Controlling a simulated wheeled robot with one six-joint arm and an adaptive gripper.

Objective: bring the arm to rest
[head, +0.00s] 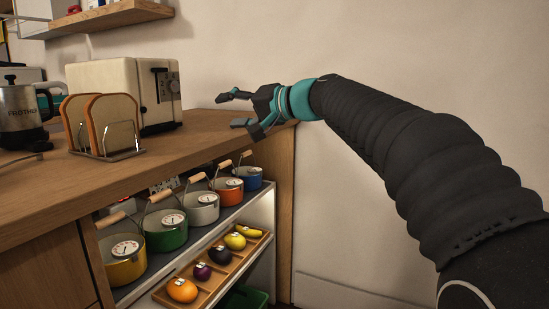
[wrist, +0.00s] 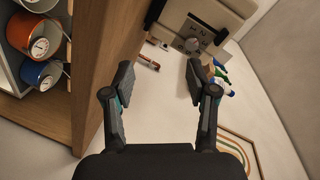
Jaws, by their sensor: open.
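My gripper (head: 240,110) is at the end of my outstretched dark arm in the head view. It is beside the right end of the wooden counter (head: 205,133), pointing left. In the wrist view my gripper (wrist: 158,82) shows two dark fingers spread apart, with nothing between them. From the pictures I cannot tell the exact gap between the lower finger and the counter edge.
Below, a shelf holds several coloured pots (head: 165,230) and a tray of fruit (head: 225,250). A bare wall (head: 345,40) lies behind my arm.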

